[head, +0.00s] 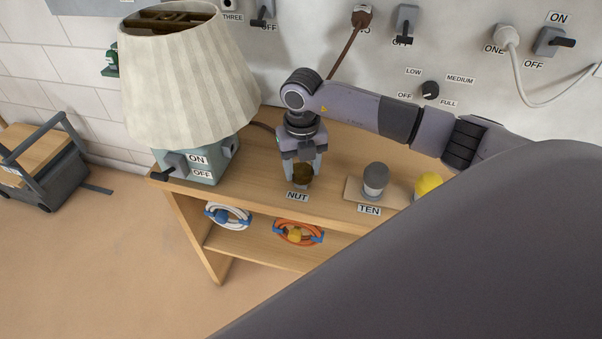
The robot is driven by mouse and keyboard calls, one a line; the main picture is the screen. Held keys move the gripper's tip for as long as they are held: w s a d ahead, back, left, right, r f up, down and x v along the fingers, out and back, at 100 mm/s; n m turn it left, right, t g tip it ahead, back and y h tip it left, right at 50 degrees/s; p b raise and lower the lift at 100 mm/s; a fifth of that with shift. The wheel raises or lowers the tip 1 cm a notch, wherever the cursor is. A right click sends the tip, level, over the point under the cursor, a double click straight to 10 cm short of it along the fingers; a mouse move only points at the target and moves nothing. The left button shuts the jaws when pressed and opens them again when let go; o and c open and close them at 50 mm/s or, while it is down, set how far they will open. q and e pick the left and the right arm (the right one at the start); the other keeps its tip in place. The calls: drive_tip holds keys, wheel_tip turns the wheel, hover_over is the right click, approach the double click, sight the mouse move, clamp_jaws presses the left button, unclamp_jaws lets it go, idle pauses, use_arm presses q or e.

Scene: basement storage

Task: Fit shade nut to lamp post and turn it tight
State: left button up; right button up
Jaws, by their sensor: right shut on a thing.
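The shade nut (301,175) is a small dark brass-coloured piece at the table (335,200), just behind the label "NUT" (298,196). My right gripper (301,169) points down from above and is shut on the nut. The lamp stands at the left end of the table, with a large cream pleated shade (185,80) over a green-grey base (205,165). The lamp post is hidden by the shade; dark brown parts (172,22) show in the shade's open top. My left gripper is not in view.
Right of the nut stand a grey-topped jar-like piece (375,181) labelled "TEN" and a yellow bulb-like piece (428,185). Coiled cords (298,232) lie on the lower shelf. Wall switches and a plugged white cable (508,38) are behind. A cart (45,165) stands left.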

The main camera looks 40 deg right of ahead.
drive_tip(key=shift+r, duration=0.35)
drive_tip(key=shift+r+p, duration=0.95)
drive_tip(key=shift+r, duration=0.05)
